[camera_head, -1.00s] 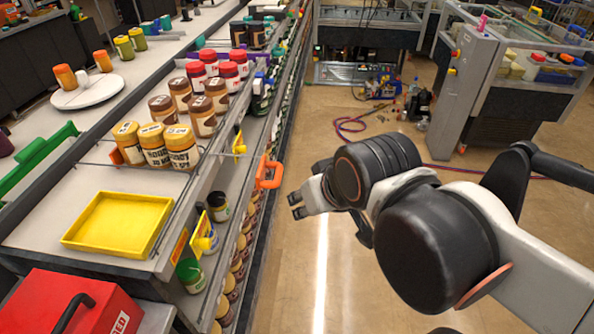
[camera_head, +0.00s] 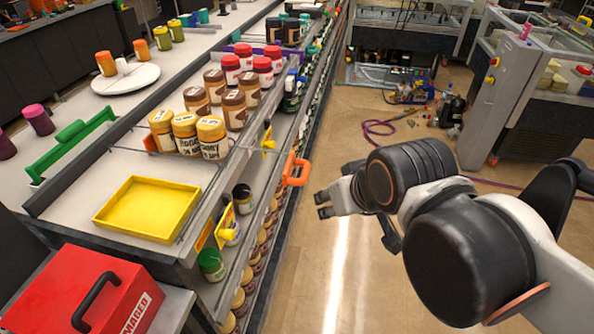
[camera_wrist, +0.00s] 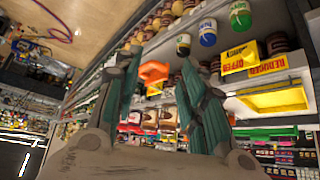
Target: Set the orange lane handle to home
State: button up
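The orange lane handle (camera_head: 296,170) sticks out from the front edge of the shelf unit, below the rows of jars. It also shows in the wrist view (camera_wrist: 153,76), between my two fingers and beyond them. My gripper (camera_head: 322,205) hangs over the aisle to the right of the handle and a little lower in the picture. In the wrist view my fingers (camera_wrist: 160,95) stand apart with nothing between them, and they do not touch the handle.
A yellow tray (camera_head: 148,208) and a red box (camera_head: 82,290) are at the near left. Yellow, brown and red-lidded jars (camera_head: 213,138) stand along the shelf top. A green handle (camera_head: 72,135) is at the left. The aisle floor (camera_head: 300,260) is clear; a hose (camera_head: 378,128) lies farther back.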

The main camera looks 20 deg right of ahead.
dwell(0.4)
jog(key=m+g+p, duration=0.2)
jog(key=m+p, duration=0.4)
jog(key=p, duration=0.5)
send_over(305, 172)
jog(key=s, duration=0.6)
jog(key=b+x, duration=0.2)
jog(key=x, duration=0.4)
jog(key=b+x, duration=0.2)
jog(key=x, duration=0.5)
jog(key=shift+s+d+f+b, duration=0.1)
jog(key=shift+f+b, duration=0.25)
grip_shut()
